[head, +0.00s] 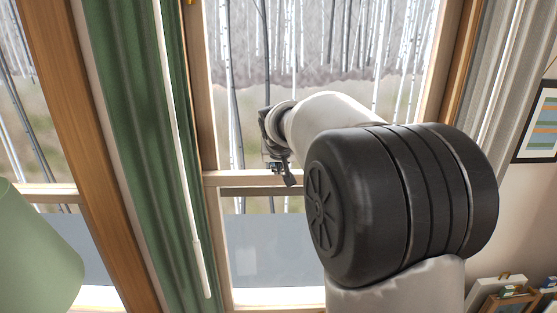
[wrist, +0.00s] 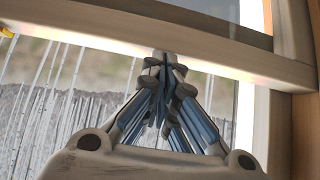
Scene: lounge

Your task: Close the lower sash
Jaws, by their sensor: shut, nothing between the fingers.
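The window's lower sash shows as a pale wooden horizontal rail (head: 245,179) in the head view, with a darker strip along its underside. The rail also crosses the top of the wrist view diagonally (wrist: 90,27). My gripper (head: 287,180) is at the rail, right of the green curtain. In the wrist view my gripper (wrist: 165,62) is shut and empty, its fingertips overlapping the rail's edge. I cannot tell whether they touch it. My arm hides the right part of the rail and much of the lower opening in the head view.
A green curtain (head: 140,110) with a white rod (head: 181,130) hangs left of the window. A pale curtain (head: 495,60) hangs at right. A green lampshade (head: 35,250) is at lower left, and a framed picture (head: 537,122) is on the right wall.

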